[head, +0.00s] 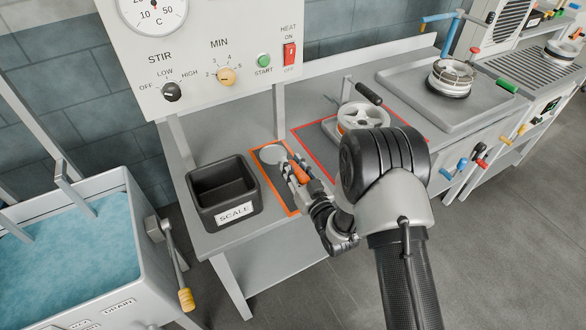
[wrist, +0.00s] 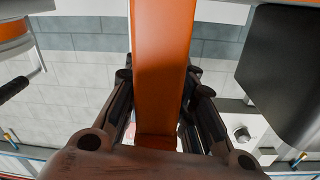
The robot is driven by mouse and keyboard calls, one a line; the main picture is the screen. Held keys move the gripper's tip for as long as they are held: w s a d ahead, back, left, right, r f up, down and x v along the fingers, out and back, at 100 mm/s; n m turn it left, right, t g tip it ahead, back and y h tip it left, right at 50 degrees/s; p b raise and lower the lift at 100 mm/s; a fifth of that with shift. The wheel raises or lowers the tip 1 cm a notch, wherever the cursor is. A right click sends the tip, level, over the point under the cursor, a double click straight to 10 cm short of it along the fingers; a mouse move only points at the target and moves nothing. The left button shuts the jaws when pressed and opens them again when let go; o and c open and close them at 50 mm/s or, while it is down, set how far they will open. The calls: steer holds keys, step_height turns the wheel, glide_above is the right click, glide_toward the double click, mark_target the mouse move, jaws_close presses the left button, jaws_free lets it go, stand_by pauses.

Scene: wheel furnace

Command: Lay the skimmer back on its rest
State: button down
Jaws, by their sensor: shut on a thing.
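The skimmer has an orange handle (head: 300,167) and a round grey disc (head: 272,154). My gripper (head: 298,179) is shut on the handle. In the wrist view the handle (wrist: 162,50) runs upward between the fingers. An orange-outlined rectangle (head: 292,209) on the bench, which looks like the rest, lies under the skimmer. The disc appears over its far end. My gripper and the handle hide much of the rectangle. I cannot tell whether the skimmer touches it.
A black box labelled SCALE (head: 224,192) stands just left of the outlined rectangle. A red-outlined area (head: 312,146) with a wheel-topped pot (head: 362,117) is to the right. A blue-filled tank (head: 70,245) is at the left. A control panel (head: 215,50) rises behind.

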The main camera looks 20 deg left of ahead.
steer(key=shift+r, duration=0.15)
steer(key=c, duration=1.8)
jaws_free()
steer(key=shift+f, duration=0.25)
steer(key=o, duration=0.5)
steer(key=shift+c, duration=0.2)
